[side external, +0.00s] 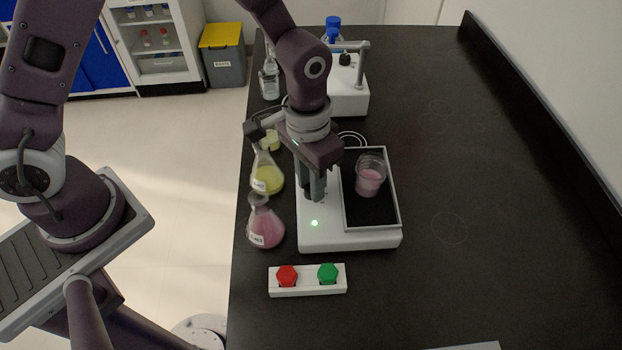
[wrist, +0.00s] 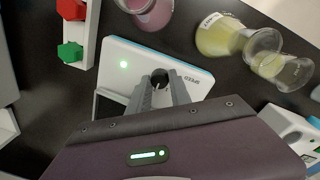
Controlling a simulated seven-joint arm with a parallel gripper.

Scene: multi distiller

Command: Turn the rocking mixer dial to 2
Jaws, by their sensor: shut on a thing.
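The rocking mixer (side external: 347,240) is a white box with a dark tray on top, standing on the black bench, and a green light glows on its front. A beaker of pink liquid (side external: 370,181) stands on the tray. In the wrist view the dial (wrist: 160,76) is a small dark round knob beside the printed word SPEED. My gripper (side external: 314,194) points down at the mixer's left part; its fingers (wrist: 160,90) are shut on the dial, one on each side. The dial's number marks cannot be read, and in the side view my gripper hides it.
A flask of pink liquid (side external: 266,226) and a flask of yellow liquid (side external: 267,177) stand close to the mixer's left. A white block with red and green knobs (side external: 308,281) lies in front. Another white device (side external: 347,94) stands behind. The bench at right is clear.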

